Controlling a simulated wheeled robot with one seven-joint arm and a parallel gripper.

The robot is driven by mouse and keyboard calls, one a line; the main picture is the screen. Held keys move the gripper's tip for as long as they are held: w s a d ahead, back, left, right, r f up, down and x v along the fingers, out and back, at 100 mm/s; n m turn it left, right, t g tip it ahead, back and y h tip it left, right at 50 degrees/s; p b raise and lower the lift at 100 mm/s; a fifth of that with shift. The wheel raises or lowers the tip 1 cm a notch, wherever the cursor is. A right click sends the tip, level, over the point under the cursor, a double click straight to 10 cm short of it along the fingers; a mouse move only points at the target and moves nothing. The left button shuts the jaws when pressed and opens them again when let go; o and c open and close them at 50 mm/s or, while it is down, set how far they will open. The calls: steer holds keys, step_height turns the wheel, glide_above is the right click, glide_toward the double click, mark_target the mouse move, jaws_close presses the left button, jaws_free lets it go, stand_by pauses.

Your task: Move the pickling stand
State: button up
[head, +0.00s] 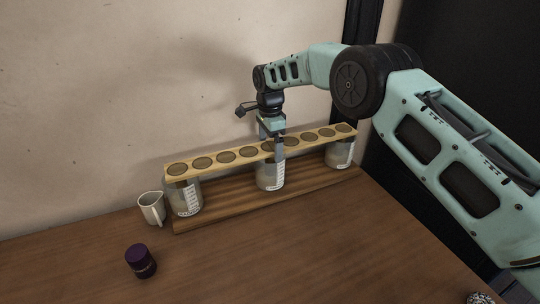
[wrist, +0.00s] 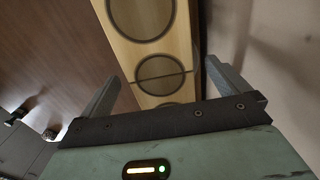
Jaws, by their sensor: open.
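The pickling stand (head: 229,205) is a long wooden base with a pale top plank pierced by a row of round dark holes or discs. It stands on the table against the wall. Three clear jars with white labels stand under the plank, at the left (head: 187,199), middle (head: 270,178) and right (head: 341,155). My gripper (head: 271,139) points down at the middle of the plank. In the wrist view the plank (wrist: 135,48) runs between the open fingers (wrist: 163,72), one on each side. I cannot tell whether either finger touches it.
A small white pitcher (head: 151,208) stands close to the stand's left end. A dark purple lidded jar (head: 140,261) stands in front on the brown table (head: 270,260). The wall (head: 90,100) is close behind the stand. The table's front middle is clear.

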steer(key=shift+f, duration=2.5)
steer(key=shift+c, duration=0.3)
steer(key=c, duration=1.6)
steer(key=shift+d+p, duration=0.35)
steer(key=shift+d, duration=0.4)
steer(key=shift+c, duration=0.2)
steer(key=o, duration=1.7)
step_height(320, 180, up, 17)
steer(key=b, duration=0.1)
steer(key=shift+r, duration=0.2)
